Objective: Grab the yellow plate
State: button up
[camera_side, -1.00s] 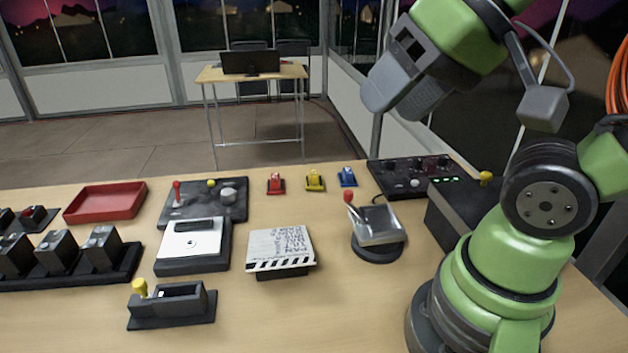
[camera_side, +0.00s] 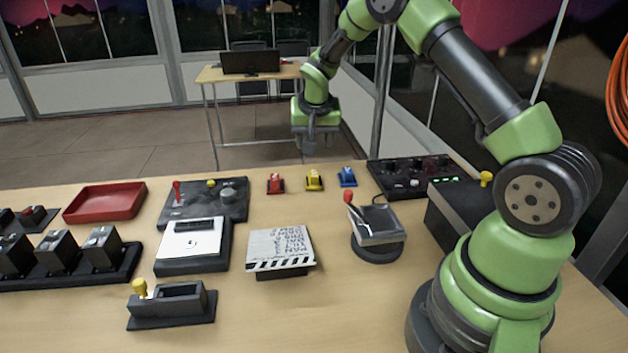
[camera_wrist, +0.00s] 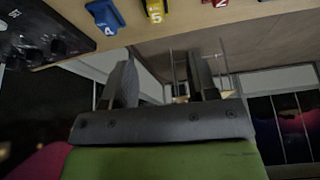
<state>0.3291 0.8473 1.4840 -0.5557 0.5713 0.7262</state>
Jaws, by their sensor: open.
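The yellow plate (camera_side: 314,181) is a small yellow block piece at the back of the table, between a red one (camera_side: 275,183) and a blue one (camera_side: 347,177). In the wrist view the yellow plate (camera_wrist: 155,11) is at the top edge and carries a white 5. The blue piece (camera_wrist: 104,17) beside it carries a 4, and part of the red piece (camera_wrist: 218,3) shows. My gripper (camera_side: 310,150) points down, above and behind the yellow plate in the side view, apart from it. Its two fingers (camera_wrist: 162,82) are spread, with nothing between them.
A control box with knobs (camera_side: 412,176) stands right of the blue piece. A dark panel with a red lever (camera_side: 205,203) is to the left. A red tray (camera_side: 105,203) lies at left.

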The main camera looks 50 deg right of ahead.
send_over(314, 173)
jog(key=s+a, duration=0.2)
notch_tip(314, 173, down, 6)
jog(key=shift+w+r, duration=0.1)
jog(key=shift+w, duration=0.05)
jog(key=shift+x, duration=3.05)
grip_shut()
